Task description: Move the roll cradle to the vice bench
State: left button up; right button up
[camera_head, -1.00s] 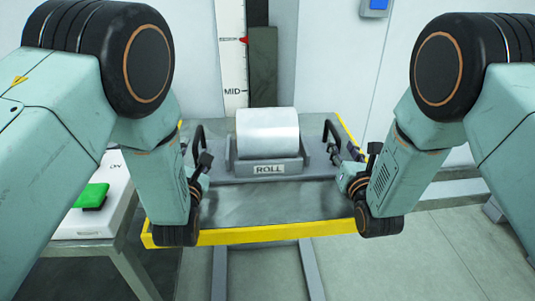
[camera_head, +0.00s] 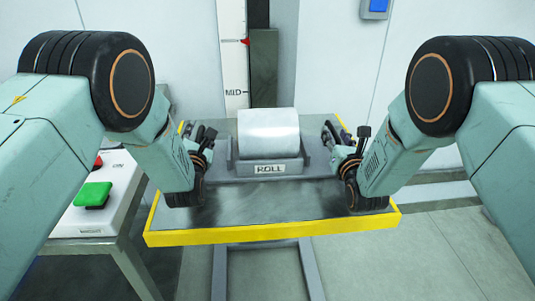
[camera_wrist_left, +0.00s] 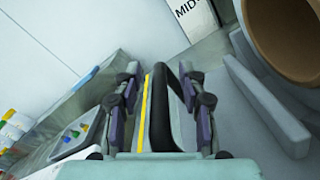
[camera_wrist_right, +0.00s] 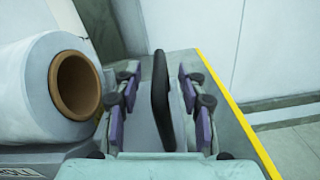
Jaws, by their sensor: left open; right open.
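The roll cradle (camera_head: 268,168) is a grey holder labelled ROLL, with a white roll (camera_head: 268,132) lying in it. It sits on a grey table with a yellow edge (camera_head: 270,236). My left gripper (camera_head: 205,133) is open at the cradle's left side. In the left wrist view the black left handle (camera_wrist_left: 186,105) stands between its open fingers (camera_wrist_left: 160,95). My right gripper (camera_head: 335,130) is open at the right side. In the right wrist view the black right handle (camera_wrist_right: 160,100) stands between its open fingers (camera_wrist_right: 158,95). I see no vice bench I can identify.
A side bench at left carries a box with a green button (camera_head: 93,195) and a red one (camera_head: 98,162). A scale marked MID (camera_head: 234,70) and a grey column (camera_head: 264,65) stand behind the table. Floor at right is clear (camera_head: 450,255).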

pick_arm(q)
jog(key=shift+w+f, duration=0.1)
jog(key=shift+w, duration=0.05)
jog(key=shift+c, duration=1.2)
pick_arm(e)
jog(key=shift+w+f, duration=0.15)
jog(key=shift+c, duration=1.2)
pick_arm(q)
jog(key=shift+s+a, duration=0.1)
jog(key=shift+s, duration=0.1)
jog(key=c, duration=0.3)
pick_arm(e)
jog(key=shift+s+a, duration=0.1)
jog(key=shift+s, duration=0.1)
jog(key=c, duration=0.3)
pick_arm(q)
grip_shut()
pick_arm(e)
jog(key=shift+r, duration=0.2)
jog(key=c, duration=0.3)
grip_shut()
pick_arm(q)
jog(key=shift+r, duration=0.2)
